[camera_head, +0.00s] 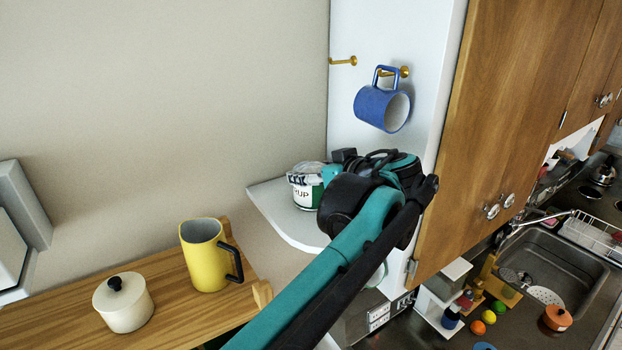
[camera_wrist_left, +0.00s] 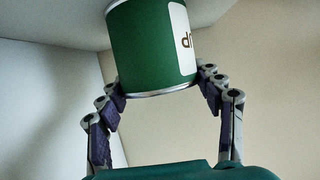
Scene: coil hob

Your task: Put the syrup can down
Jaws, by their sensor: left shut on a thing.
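The syrup can (camera_head: 307,196), green and white with dark lettering, is at the white corner shelf (camera_head: 268,200) in the head view, partly hidden by my left arm. My left gripper (camera_head: 312,178) is at the can, mostly hidden behind its own wrist. In the left wrist view the green can (camera_wrist_left: 148,48) stands between the two fingers of my left gripper (camera_wrist_left: 160,84), which are shut on it. The can looks about upright. I cannot tell whether its base touches the shelf. My right gripper is not in view.
A blue mug (camera_head: 382,106) hangs on a brass hook above the shelf, close over my left wrist. The wooden cabinet (camera_head: 490,110) stands to the right. A yellow pitcher (camera_head: 205,258) and a cream lidded pot (camera_head: 123,304) stand on a wooden shelf (camera_head: 170,290) at lower left.

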